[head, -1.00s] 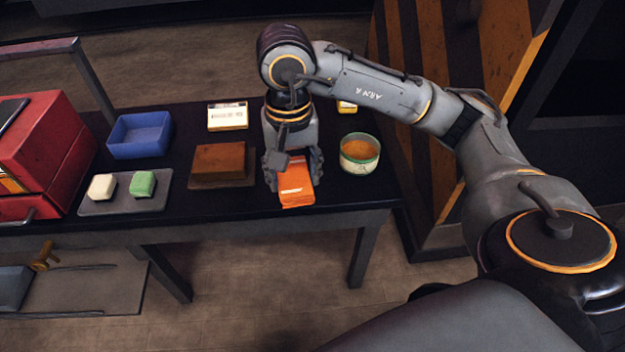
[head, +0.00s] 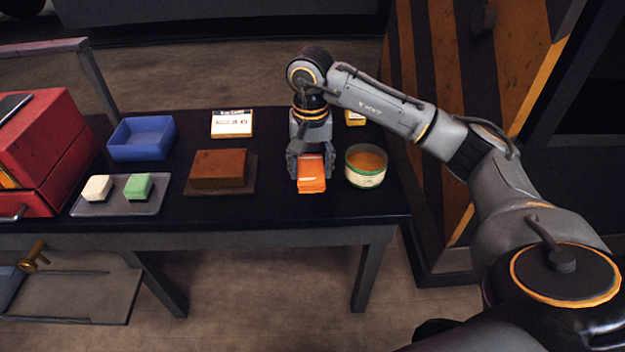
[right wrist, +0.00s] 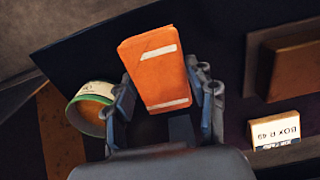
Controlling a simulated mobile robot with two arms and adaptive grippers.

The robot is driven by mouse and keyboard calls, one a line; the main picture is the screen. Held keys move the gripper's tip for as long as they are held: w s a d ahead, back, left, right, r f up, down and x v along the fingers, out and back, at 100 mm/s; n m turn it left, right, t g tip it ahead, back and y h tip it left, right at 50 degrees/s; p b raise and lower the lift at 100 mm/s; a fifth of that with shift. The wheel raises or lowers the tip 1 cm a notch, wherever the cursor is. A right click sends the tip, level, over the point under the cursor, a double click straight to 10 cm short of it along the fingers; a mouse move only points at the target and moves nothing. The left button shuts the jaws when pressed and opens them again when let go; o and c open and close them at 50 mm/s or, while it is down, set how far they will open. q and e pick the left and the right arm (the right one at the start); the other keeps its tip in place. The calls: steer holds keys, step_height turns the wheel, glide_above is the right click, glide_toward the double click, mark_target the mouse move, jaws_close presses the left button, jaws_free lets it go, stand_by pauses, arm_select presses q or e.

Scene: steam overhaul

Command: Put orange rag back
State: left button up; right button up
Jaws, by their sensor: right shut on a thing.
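The orange rag (head: 312,174) is a folded orange block with pale stripes. It also shows in the right wrist view (right wrist: 156,75), between the two fingers. My right gripper (head: 311,164) is shut on the rag, pointing down at the right part of the dark table (head: 285,209). I cannot tell whether the rag touches the tabletop. My right gripper also shows in the right wrist view (right wrist: 165,98). My left gripper is not in view.
A green-rimmed tin (head: 366,167) stands close to the right of the rag. A brown block (head: 219,168) on a flat base, a labelled box (head: 232,123), a blue bin (head: 142,138), a tray (head: 117,208) with two small blocks and a red cabinet (head: 40,140) stand further left.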

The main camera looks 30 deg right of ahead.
mark_target(312, 177)
steer(key=shift+w+d+f, duration=0.3)
steer(key=shift+w+f, duration=0.05)
steer(key=shift+f, duration=0.2)
steer(key=shift+w+d+f, duration=0.3)
steer(key=shift+f, duration=0.2)
step_height(312, 177, down, 3)
steer(key=shift+w+d+f+b, duration=0.15)
steer(key=shift+f+b, duration=0.05)
steer(key=shift+b, duration=0.2)
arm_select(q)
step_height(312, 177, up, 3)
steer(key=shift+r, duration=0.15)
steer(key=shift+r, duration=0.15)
arm_select(e)
steer(key=shift+f, duration=0.1)
steer(key=o, duration=1)
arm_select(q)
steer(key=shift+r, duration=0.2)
